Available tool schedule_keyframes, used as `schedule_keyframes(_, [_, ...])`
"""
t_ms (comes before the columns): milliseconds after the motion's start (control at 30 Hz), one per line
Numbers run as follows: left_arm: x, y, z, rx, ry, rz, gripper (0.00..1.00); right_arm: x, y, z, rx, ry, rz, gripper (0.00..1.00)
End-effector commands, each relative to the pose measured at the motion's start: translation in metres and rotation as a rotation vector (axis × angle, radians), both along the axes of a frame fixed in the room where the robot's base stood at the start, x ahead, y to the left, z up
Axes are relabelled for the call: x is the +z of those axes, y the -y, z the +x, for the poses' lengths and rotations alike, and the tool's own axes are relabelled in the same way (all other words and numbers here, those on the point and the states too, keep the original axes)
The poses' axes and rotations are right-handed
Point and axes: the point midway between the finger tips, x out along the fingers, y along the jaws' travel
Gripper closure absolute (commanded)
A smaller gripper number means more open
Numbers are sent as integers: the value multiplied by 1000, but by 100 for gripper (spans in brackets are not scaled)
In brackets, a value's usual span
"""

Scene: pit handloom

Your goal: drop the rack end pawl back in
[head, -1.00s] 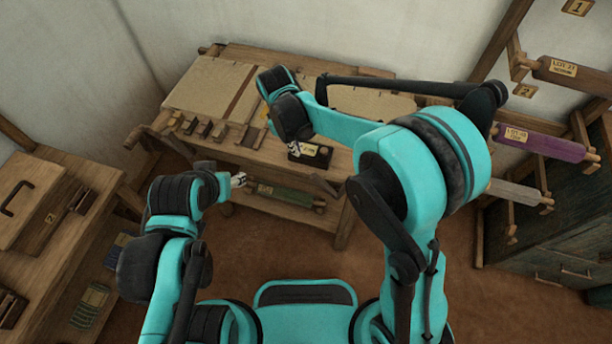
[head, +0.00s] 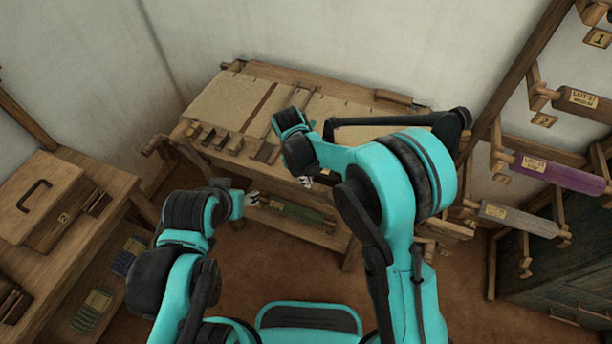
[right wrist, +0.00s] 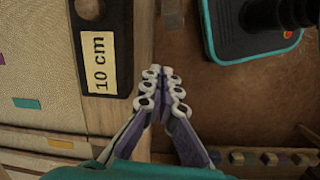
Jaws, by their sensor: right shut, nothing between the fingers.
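I cannot make out the rack end pawl in either view. My right gripper (head: 305,181) is at the front edge of the loom bench (head: 285,178), partly hidden by my own arm. In the right wrist view its fingers (right wrist: 162,82) are together and empty, over the bench edge with brown floor beyond.
A wall rack with labelled rolls, one purple (head: 560,175), stands at the right above a dark cabinet (head: 555,270). A wooden side table with a lidded box (head: 45,205) stands at the left. Small wooden pieces (head: 205,133) lie along the bench. The floor between is clear.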

Motion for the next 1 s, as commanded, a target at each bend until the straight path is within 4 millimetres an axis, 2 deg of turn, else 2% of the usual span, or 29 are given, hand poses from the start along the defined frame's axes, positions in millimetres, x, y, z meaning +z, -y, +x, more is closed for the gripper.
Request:
schedule_keyframes(33, [-7,0,0,0,0,0,51,-15,2,1,-1,0,0,100])
schedule_keyframes(200, [-18,0,0,0,0,0,51,-49,8,1,-2,0,0,100])
schedule_keyframes(300, [-19,0,0,0,0,0,51,-37,22,-8,-2,0,0,100])
schedule_keyframes(500, [-21,0,0,0,0,0,51,-27,36,-16,-2,0,0,100])
schedule_keyframes(1000, [-21,0,0,0,0,0,51,-24,39,-17,-2,3,4,100])
